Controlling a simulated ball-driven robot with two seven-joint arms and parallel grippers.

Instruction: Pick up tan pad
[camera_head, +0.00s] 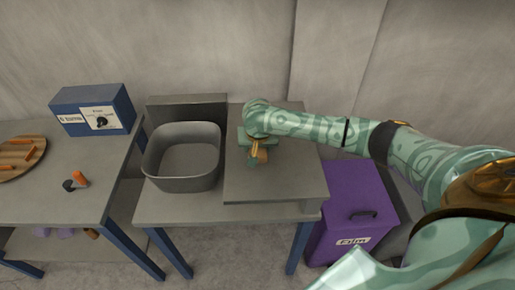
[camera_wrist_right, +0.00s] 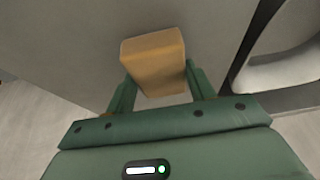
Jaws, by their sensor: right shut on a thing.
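The tan pad (camera_wrist_right: 153,62) is a small block between the two green fingers of my right gripper (camera_wrist_right: 160,92) in the right wrist view. The fingers are shut on it. In the head view the tan pad (camera_head: 261,154) shows small below my right gripper (camera_head: 258,148), over the raised grey board. I cannot tell whether the pad touches the board or is just above it. My left gripper is not in view.
A grey bin (camera_head: 183,184) stands left of the raised grey board (camera_head: 290,187). A purple box (camera_head: 352,205) is on the floor at right. The left table holds a blue control box (camera_head: 94,108), a round wooden board (camera_head: 14,163) and an orange-handled tool (camera_head: 78,180).

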